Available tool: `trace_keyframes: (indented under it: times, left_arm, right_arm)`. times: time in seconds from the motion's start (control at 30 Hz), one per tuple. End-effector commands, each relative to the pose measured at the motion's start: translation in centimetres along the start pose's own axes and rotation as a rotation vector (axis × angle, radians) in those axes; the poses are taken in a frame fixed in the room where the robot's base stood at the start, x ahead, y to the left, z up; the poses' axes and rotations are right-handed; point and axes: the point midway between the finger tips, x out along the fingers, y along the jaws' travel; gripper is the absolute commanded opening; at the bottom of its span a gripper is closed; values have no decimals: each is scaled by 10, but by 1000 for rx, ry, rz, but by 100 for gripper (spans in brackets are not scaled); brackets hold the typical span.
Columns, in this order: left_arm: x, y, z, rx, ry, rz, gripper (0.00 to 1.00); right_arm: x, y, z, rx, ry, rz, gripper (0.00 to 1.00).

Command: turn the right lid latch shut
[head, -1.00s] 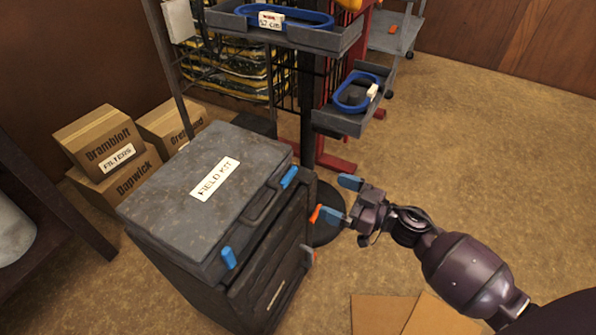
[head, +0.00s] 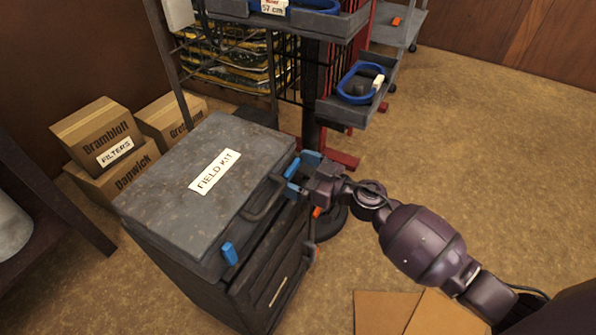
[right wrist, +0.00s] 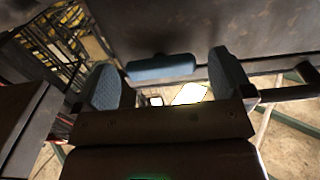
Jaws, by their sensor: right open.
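The dark grey field kit case (head: 190,215) stands with its lid down and a white label on top. The right lid latch (head: 291,168) is a small blue tab at the lid's front edge. My right gripper (head: 300,174) is at this latch, open, with its blue fingertips on either side of it. In the right wrist view the latch (right wrist: 162,67) is a blue bar between the two fingers (right wrist: 168,82), with a gap visible on each side. Whether a finger touches it I cannot tell. My left gripper is out of view.
The left lid latch (head: 229,254) is blue, and the case handle (head: 264,200) lies between the latches. A rack tray with a blue loop (head: 345,110) stands behind my gripper. Cardboard boxes (head: 110,150) sit at the left. The floor on the right is mostly clear.

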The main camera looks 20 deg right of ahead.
Motion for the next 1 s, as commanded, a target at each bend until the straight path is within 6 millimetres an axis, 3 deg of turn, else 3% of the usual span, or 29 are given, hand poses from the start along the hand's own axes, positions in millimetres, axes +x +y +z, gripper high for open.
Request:
trace_keyframes:
  times: [0.23, 0.57, 1.0]
  left_arm:
    - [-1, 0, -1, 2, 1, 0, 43]
    - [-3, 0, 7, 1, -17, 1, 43]
    - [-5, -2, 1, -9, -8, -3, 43]
  right_arm:
    - [1, 0, 0, 0, 1, 0, 98]
    - [0, 0, 0, 0, 0, 0, 48]
    - [0, 1, -3, -108, 2, 2, 49]
